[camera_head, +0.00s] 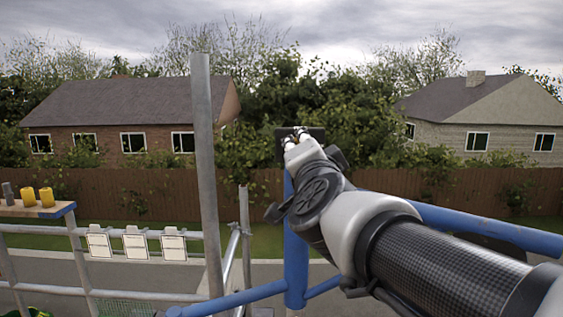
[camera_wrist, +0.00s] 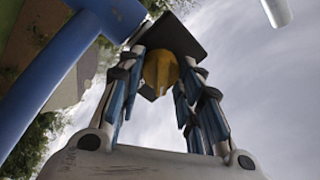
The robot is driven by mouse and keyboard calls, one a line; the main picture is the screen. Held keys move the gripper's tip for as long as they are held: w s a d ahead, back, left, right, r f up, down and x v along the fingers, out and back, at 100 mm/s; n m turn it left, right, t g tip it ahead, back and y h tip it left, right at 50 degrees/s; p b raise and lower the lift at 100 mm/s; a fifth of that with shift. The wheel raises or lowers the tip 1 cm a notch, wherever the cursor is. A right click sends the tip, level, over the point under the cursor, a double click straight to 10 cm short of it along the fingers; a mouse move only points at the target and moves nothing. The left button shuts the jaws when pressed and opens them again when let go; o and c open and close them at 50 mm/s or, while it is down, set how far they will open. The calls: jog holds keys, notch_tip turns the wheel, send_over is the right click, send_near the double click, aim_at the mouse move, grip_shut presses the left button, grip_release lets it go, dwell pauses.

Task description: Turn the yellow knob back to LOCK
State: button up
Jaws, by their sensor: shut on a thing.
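The yellow knob (camera_wrist: 160,72) shows in the wrist view between the fingers of my gripper (camera_wrist: 166,68). The knob sits at a dark square plate (camera_wrist: 186,36). My gripper is shut on the knob, with a finger on each side. In the head view my gripper (camera_head: 295,137) reaches up in front of the dark plate (camera_head: 319,132), on top of a blue post (camera_head: 295,255). The knob is hidden there behind my gripper and wrist. No LOCK marking can be read, so I cannot tell the knob's setting.
Blue rails (camera_head: 480,229) run from the post to either side. A grey scaffold pole (camera_head: 206,170) stands left of it. Three white tags (camera_head: 136,243) hang on the left railing. A wooden board (camera_head: 35,209) at far left bears two yellow cylinders (camera_head: 46,197) and a grey piece.

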jog(key=shift+f+m+h+b, duration=0.1)
jog(key=shift+m+h+b, duration=0.4)
jog(key=shift+m+b, duration=2.5)
jog(key=m+p, duration=0.2)
jog(key=m, duration=0.1)
jog(key=shift+p, duration=0.3)
jog(key=o, duration=1.1)
jog(key=s, duration=0.8)
jog(key=s+f, duration=0.1)
jog(key=s, duration=0.3)
jog(key=shift+a, duration=0.2)
